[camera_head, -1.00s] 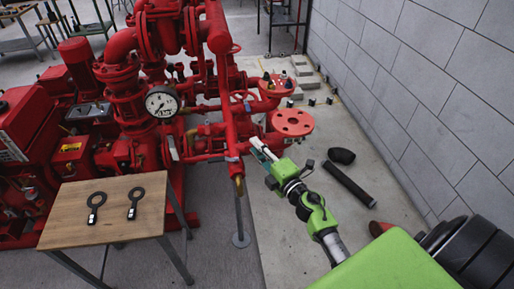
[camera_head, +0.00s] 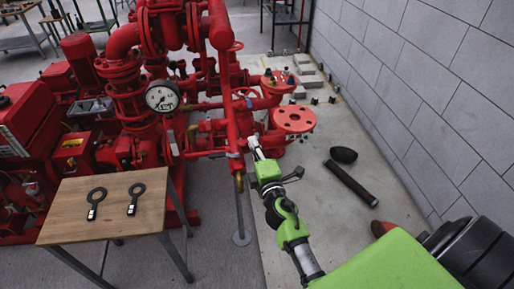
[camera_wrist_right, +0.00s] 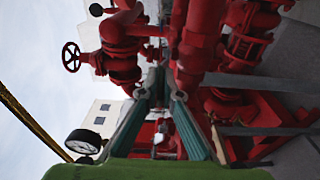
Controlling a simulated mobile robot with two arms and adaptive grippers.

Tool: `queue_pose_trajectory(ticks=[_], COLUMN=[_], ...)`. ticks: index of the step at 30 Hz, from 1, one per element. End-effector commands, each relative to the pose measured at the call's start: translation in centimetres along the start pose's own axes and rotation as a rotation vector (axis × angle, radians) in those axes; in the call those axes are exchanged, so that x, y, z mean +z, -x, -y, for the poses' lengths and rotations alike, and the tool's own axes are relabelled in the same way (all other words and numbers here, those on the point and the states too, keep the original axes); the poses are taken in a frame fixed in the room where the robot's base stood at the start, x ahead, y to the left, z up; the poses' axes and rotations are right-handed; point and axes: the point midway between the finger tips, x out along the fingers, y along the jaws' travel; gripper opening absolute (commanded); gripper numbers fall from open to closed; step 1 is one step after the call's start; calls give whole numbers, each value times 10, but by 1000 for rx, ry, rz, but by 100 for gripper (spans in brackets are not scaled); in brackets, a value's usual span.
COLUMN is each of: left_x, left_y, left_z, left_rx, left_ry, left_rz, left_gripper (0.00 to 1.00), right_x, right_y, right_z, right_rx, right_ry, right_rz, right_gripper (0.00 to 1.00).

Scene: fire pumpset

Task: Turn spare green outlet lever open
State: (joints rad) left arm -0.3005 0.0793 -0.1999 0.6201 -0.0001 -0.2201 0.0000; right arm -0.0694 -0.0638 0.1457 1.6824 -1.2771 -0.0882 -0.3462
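The red pump pipework (camera_head: 232,110) stands ahead of my right gripper, with a brass-coloured valve (camera_head: 239,181) hanging below a pipe. I cannot clearly make out a green outlet lever in either view. My right gripper (camera_head: 254,146) reaches up beside the red pipes, left of a red round flange (camera_head: 294,120). In the right wrist view, its two teal fingers (camera_wrist_right: 166,92) are apart, pointing at a red vertical pipe (camera_wrist_right: 196,45). Nothing is clearly held between them. Whether the fingertips touch the pipework cannot be told. My left gripper is out of view.
A wooden table (camera_head: 70,205) with two black ring-handled tools stands at front left. A pressure gauge (camera_head: 162,97) sits on the pump. A black cylinder (camera_head: 350,183) lies on the floor to the right, before a grey block wall (camera_head: 420,90).

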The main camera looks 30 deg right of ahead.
Motion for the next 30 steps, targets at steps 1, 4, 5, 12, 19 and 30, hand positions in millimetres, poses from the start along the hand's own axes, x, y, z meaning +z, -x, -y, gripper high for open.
queue_pose_trajectory(ticks=[1,4,5,12,19,30], left_x=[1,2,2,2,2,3], left_y=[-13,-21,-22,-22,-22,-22], left_z=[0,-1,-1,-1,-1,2], left_rx=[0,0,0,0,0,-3], left_ry=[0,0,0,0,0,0], left_rz=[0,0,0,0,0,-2], left_gripper=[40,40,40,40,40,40], right_x=[-4,-5,-6,-6,-6,-6], right_y=[-2,-3,-3,-3,-3,-3], right_z=[5,3,3,-1,0,-1], right_rx=[5,3,3,-1,-1,0], right_ry=[-6,-2,-1,2,2,2], right_rz=[34,84,95,119,117,116], right_gripper=[0,0,0,0,22,22])
